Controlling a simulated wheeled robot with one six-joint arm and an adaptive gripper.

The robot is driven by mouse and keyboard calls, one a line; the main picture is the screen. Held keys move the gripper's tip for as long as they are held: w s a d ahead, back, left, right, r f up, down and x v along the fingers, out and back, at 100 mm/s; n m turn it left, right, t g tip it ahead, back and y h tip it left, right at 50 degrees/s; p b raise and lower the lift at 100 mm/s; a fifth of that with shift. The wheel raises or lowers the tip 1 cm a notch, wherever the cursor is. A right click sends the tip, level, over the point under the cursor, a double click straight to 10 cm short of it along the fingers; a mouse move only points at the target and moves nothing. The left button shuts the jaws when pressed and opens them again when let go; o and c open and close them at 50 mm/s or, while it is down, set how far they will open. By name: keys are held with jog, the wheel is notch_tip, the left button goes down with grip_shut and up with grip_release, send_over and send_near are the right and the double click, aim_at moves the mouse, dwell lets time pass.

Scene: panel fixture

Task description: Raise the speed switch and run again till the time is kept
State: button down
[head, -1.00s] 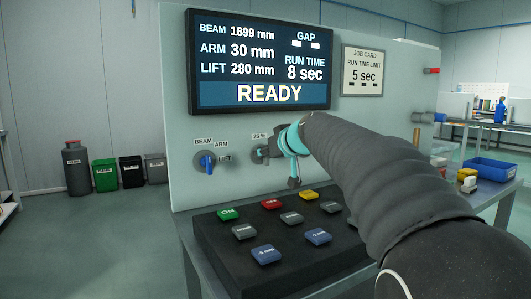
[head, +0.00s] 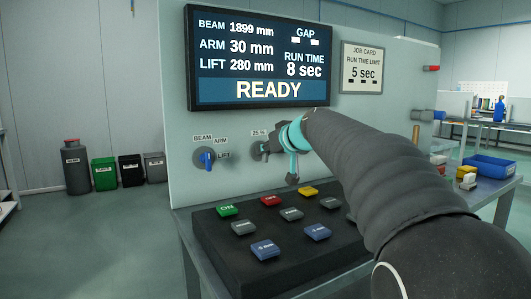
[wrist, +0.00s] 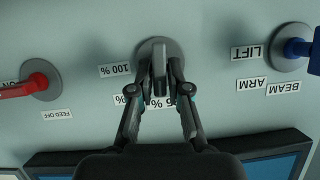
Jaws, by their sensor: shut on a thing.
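The speed switch (head: 257,151) is a grey round knob on the panel beneath the display, with a "25 %" label above it. In the wrist view, which is upside down, the speed switch (wrist: 158,52) has its grey handle between my two fingers. My gripper (head: 272,148) is shut on that handle; it also shows in the wrist view (wrist: 158,75). A "100 %" label sits beside the knob, and other percent labels are partly hidden by the fingers. The handle's exact setting is hard to tell. The display (head: 262,58) reads READY, RUN TIME 8 sec.
The job card (head: 362,67) gives a run time limit of 5 sec. A blue BEAM/ARM/LIFT selector (head: 207,159) is left of the switch. Below is a button box (head: 215,245) with a green ON button (head: 227,210), a red button (head: 270,200) and several others.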

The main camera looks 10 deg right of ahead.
jog(key=m+y+b, duration=0.2)
jog(key=shift+w+d+f+m, duration=0.1)
jog(key=shift+d+f+m, duration=0.1)
jog(key=shift+d+m, duration=0.1)
jog(key=shift+m+g+y+b, duration=0.3)
jog(key=shift+m+y+b, duration=0.5)
jog(key=shift+m, duration=0.4)
jog(key=c, duration=1.2)
grip_release()
jog(key=v, duration=1.2)
